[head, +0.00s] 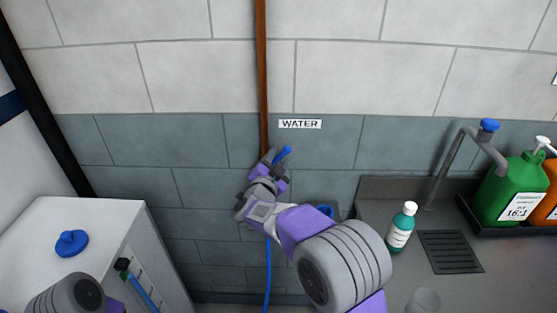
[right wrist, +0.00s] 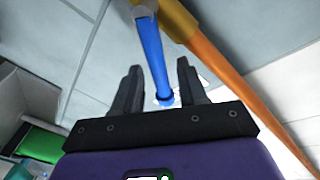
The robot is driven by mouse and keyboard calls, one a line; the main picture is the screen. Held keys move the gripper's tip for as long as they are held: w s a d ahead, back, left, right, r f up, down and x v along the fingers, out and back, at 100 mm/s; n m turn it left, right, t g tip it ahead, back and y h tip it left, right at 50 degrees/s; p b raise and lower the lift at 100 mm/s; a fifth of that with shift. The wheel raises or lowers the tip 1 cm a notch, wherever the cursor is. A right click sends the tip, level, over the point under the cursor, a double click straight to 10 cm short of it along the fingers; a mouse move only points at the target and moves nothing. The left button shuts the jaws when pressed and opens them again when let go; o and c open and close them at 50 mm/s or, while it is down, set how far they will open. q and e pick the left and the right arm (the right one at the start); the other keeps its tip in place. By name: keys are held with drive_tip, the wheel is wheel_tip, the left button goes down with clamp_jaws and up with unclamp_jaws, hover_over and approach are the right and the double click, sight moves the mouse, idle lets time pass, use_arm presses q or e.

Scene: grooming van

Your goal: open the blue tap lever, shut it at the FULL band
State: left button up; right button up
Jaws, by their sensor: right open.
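The blue tap lever (head: 283,154) sticks out up and right from the copper pipe on the wall, below the WATER label. My right gripper (head: 274,164) is at the lever. In the right wrist view the lever (right wrist: 154,55) runs between the open fingers of my right gripper (right wrist: 159,85), with a gap visible on each side. A brass fitting (right wrist: 178,20) is beyond the lever. A white tank (head: 62,215) stands at lower left, with a gauge strip (head: 143,288) on its side bearing blue and green; no FULL lettering is readable. My left gripper is not visible, only part of that arm.
A copper pipe (head: 262,75) runs down the wall, and a blue hose (head: 268,272) hangs below. A blue cap (head: 71,243) sits on the tank. At right, a teal bottle (head: 400,229), a grey faucet (head: 443,165) and a green jug (head: 508,193) stand by the sink counter.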

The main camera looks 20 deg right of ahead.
drive_tip(key=shift+w+d, duration=0.35)
drive_tip(key=shift+w, duration=0.25)
clamp_jaws()
